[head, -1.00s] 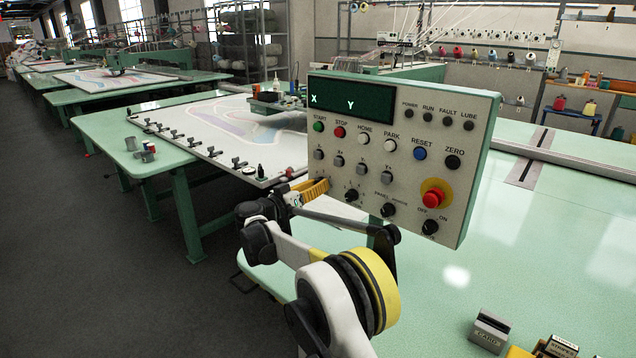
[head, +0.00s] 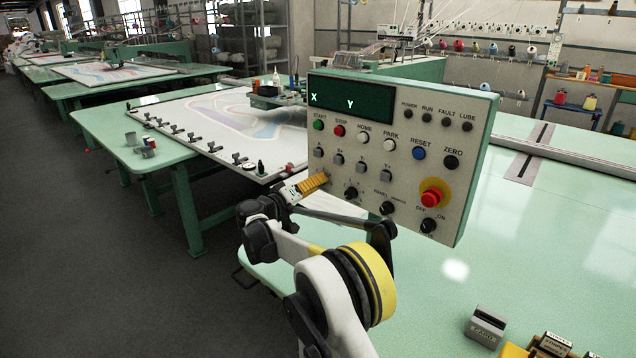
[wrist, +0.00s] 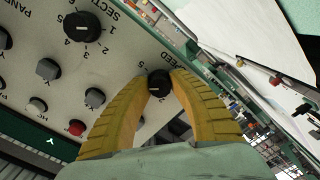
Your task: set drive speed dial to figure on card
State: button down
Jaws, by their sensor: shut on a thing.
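The control panel (head: 400,165) faces me in the head view, with a dark display reading X and Y. My gripper (head: 326,177) is at its lower left edge. In the wrist view my gripper's yellow ribbed fingers (wrist: 159,90) are closed on both sides of a small black dial (wrist: 159,82). The lettering beside it ends in "EED"; a few digits show around it, but its setting cannot be read surely. In the head view my fingers hide this dial. A small grey block (head: 487,325) on the table carries lettering like "CARD"; no figure is legible.
A larger black section dial (wrist: 82,27) sits close by on the panel. A red emergency button (head: 431,198) stands out at the panel's right. Small labelled blocks (head: 550,345) lie at the table's front. The green table (head: 540,260) is otherwise mostly clear.

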jog(key=shift+d, duration=0.1)
jog(key=c, duration=1.1)
grip_release()
jog(key=shift+o, duration=0.2)
jog(key=v, duration=1.2)
